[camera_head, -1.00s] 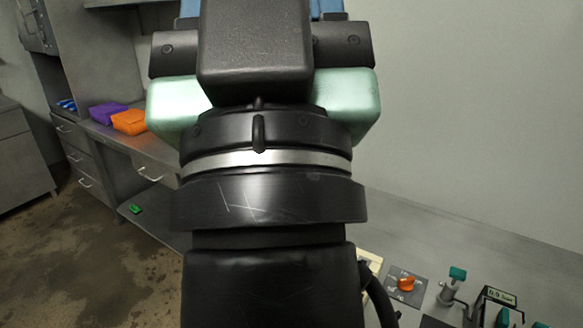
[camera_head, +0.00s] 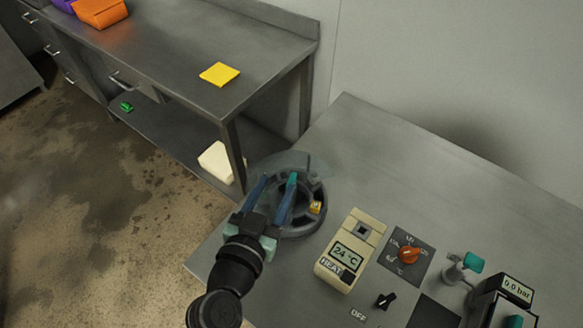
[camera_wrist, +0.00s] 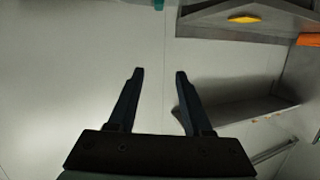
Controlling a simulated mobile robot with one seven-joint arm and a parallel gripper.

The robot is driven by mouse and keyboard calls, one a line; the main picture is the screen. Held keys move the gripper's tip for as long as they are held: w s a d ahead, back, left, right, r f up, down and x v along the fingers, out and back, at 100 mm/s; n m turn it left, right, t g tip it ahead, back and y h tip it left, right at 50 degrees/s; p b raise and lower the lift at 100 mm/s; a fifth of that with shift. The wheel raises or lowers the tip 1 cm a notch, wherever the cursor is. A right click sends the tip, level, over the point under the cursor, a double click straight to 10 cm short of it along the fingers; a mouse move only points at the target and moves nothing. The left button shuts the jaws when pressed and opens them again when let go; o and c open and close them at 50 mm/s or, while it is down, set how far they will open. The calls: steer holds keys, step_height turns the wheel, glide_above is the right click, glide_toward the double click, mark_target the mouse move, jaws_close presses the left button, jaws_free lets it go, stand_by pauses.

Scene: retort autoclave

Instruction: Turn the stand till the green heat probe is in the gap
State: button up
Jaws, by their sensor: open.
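A round dark stand (camera_head: 300,226) sits near the left edge of the grey bench, with a clear cover (camera_head: 312,167) over its far part. A small yellow item (camera_head: 316,208) sits in its right side. A teal-green piece (camera_head: 292,180) shows at the tip of my right finger; I cannot tell if it is the green heat probe. My gripper (camera_head: 277,184) is open, its blue fingers over the left part of the stand in the head view. It hides part of the stand. In the wrist view my gripper (camera_wrist: 159,72) has nothing between its fingers; the stand is not visible there.
Right of the stand are a beige heat box (camera_head: 345,262) reading 24 °C, an orange knob (camera_head: 409,255), a black dial (camera_head: 386,301), a teal-handled valve (camera_head: 472,262) and a 0.0 bar gauge (camera_head: 516,288). A side table holds a yellow pad (camera_head: 219,74). The bench behind is clear.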

steer(key=g, duration=0.2)
glide_toward(291, 180)
steer(key=shift+n, duration=0.4)
steer(key=b+x, duration=0.2)
steer(key=x, duration=0.8)
steer(key=shift+c, duration=0.2)
jaws_close()
stand_by(0.5)
